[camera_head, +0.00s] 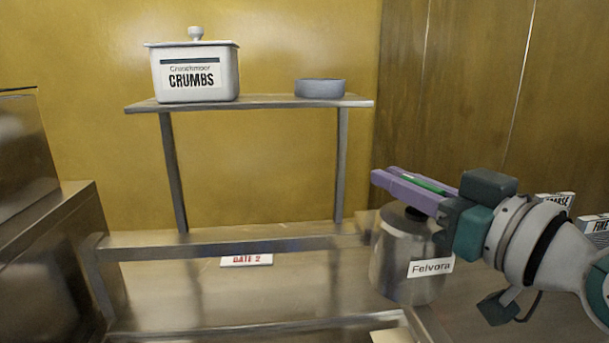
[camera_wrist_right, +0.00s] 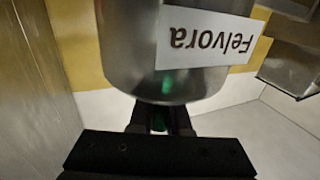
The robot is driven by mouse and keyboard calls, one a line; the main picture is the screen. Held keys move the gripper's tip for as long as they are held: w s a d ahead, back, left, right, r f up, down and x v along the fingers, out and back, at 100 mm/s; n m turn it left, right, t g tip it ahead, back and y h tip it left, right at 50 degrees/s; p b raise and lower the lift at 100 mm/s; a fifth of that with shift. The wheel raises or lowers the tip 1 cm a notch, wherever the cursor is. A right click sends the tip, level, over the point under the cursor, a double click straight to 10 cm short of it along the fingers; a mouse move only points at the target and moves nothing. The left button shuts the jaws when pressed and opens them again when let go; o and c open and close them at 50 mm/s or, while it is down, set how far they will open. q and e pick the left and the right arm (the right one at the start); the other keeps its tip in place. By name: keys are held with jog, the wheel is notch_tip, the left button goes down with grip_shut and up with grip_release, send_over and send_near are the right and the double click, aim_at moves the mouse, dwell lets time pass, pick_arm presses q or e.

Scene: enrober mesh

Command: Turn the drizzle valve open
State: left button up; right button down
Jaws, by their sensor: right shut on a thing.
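My right gripper (camera_head: 383,176) comes in from the right with its purple fingers level, just above the metal pot (camera_head: 396,263) labelled "Felvora". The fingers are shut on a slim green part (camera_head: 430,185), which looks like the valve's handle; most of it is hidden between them. In the right wrist view the same pot (camera_wrist_right: 130,50) appears upside down beyond the fingers, and a bit of green (camera_wrist_right: 160,120) shows between them. How far the valve is turned cannot be told. My left gripper is in neither view.
A rack shelf (camera_head: 270,102) holds a white "CRUMBS" canister (camera_head: 198,76) and a grey round dish (camera_head: 320,89). A "DATE 2" card (camera_head: 246,260) stands below. "COARSE"-like and "FINE" labels (camera_head: 598,224) are at the far right. A steel box (camera_head: 45,250) stands left.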

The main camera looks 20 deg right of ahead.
jog(key=shift+r+p, duration=0.1)
jog(key=shift+p, duration=0.2)
jog(key=m+h+p, duration=0.1)
jog(key=h+p, duration=0.1)
jog(key=m+h+p, duration=0.1)
jog(key=h+p, duration=0.1)
jog(key=p, duration=0.1)
jog(key=shift+d+r+m, duration=0.2)
jog(key=shift+d+m, duration=0.15)
jog(key=shift+m, duration=0.05)
jog(key=shift+d+f+m+h+p, duration=0.15)
jog(key=shift+m+h+p, duration=0.25)
jog(key=shift+h, duration=0.35)
jog(key=shift+d+f+m+h+p, duration=0.15)
jog(key=shift+m+h+p, duration=0.2)
jog(key=shift+h, duration=0.4)
jog(key=c, duration=0.9)
grip_release()
